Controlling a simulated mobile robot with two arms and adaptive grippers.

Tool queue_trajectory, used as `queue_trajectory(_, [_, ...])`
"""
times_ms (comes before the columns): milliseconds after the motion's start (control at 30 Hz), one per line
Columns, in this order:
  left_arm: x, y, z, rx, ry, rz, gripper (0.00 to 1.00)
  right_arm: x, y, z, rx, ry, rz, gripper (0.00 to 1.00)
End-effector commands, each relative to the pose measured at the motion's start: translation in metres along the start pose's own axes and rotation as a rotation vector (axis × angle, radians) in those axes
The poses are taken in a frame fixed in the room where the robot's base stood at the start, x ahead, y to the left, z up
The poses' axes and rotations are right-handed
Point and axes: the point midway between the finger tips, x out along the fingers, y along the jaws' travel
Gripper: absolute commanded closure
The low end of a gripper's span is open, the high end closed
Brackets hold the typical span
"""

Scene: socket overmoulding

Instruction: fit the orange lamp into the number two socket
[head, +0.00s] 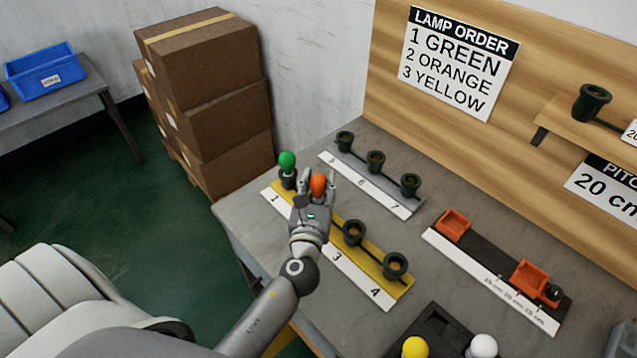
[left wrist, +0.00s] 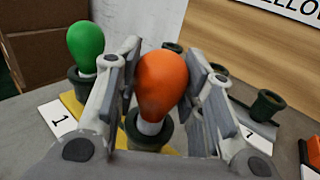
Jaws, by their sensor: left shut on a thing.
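The orange lamp (head: 318,183) is upright between the fingers of my left gripper (head: 317,190), which is shut on it over the number two place of the yellow strip (head: 348,257). In the left wrist view the orange lamp (left wrist: 163,82) has its white neck at the mouth of the dark green number two socket (left wrist: 147,136). How deep the neck sits is hard to tell. In the head view my gripper hides this socket. The green lamp (head: 287,162) stands in socket one, just left of my gripper. My right gripper is not in view.
Empty sockets three (head: 353,233) and four (head: 395,265) are on the same strip. A grey strip (head: 382,191) with several empty sockets lies behind. A yellow lamp (head: 415,348) and a white lamp (head: 484,346) are at the front. A lamp order sign (head: 457,62) hangs behind.

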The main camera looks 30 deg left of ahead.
Motion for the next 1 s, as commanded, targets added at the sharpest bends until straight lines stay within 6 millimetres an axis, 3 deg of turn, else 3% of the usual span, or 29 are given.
queue_trajectory(33, [0.000, 0.000, -0.002, 0.000, 0.000, 0.000, 0.83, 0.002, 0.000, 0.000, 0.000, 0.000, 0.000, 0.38])
queue_trajectory(67, [0.000, 0.000, -0.002, 0.000, 0.000, 0.000, 0.62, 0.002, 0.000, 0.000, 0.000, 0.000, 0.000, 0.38])
queue_trajectory(267, [0.000, 0.000, -0.001, 0.000, 0.000, 0.000, 0.39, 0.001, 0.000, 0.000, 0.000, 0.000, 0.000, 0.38])
queue_trajectory(667, [-0.005, 0.000, -0.002, 0.000, 0.001, 0.000, 0.39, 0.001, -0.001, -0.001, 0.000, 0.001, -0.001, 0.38])
queue_trajectory(1000, [-0.061, 0.000, -0.002, 0.001, 0.004, -0.001, 0.39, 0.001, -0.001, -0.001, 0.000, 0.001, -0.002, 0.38])
